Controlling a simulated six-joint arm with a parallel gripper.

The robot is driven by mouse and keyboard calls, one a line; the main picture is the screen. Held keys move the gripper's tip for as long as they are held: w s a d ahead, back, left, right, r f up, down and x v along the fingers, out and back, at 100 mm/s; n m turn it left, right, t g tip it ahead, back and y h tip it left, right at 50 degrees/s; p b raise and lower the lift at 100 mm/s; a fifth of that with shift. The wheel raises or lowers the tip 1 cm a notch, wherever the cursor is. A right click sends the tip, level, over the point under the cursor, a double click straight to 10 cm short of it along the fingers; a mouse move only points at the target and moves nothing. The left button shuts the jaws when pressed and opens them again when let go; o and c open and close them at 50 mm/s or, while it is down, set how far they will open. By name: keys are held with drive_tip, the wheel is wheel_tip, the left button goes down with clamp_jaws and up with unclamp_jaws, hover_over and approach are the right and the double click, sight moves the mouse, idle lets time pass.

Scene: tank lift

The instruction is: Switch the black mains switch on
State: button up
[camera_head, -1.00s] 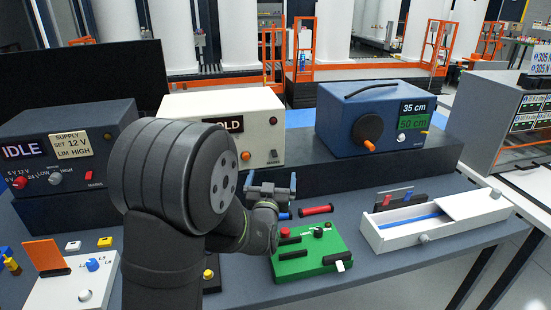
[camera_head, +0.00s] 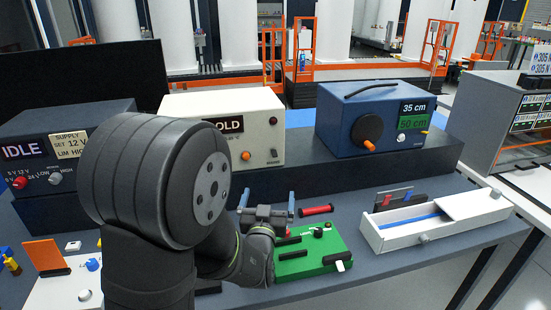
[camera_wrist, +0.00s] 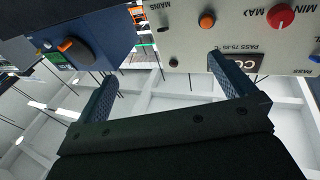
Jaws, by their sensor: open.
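The cream box (camera_head: 228,105) stands on the dark bench riser, its display partly hidden by my arm and reading "OLD". Its black mains switch (camera_head: 273,153) is at the lower right of its face. In the wrist view, which is upside down, the switch (camera_wrist: 163,28) sits beside the word MAINS, near an orange button (camera_wrist: 207,20). I cannot tell its setting. My gripper (camera_head: 267,198) is open and empty, in front of and below the box face, apart from the switch. In the wrist view its two fingers (camera_wrist: 160,75) stand wide apart, the switch beyond them.
A blue box (camera_head: 340,112) with a crank stands to the right, a dark box (camera_head: 60,125) reading IDLE to the left. A green panel (camera_head: 310,262) lies close to my gripper, with a red cylinder (camera_head: 316,210) behind it. A white drawer tray (camera_head: 400,238) is further right.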

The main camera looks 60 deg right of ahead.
drive_tip(key=shift+v, duration=1.2)
drive_tip(key=shift+c, duration=0.4)
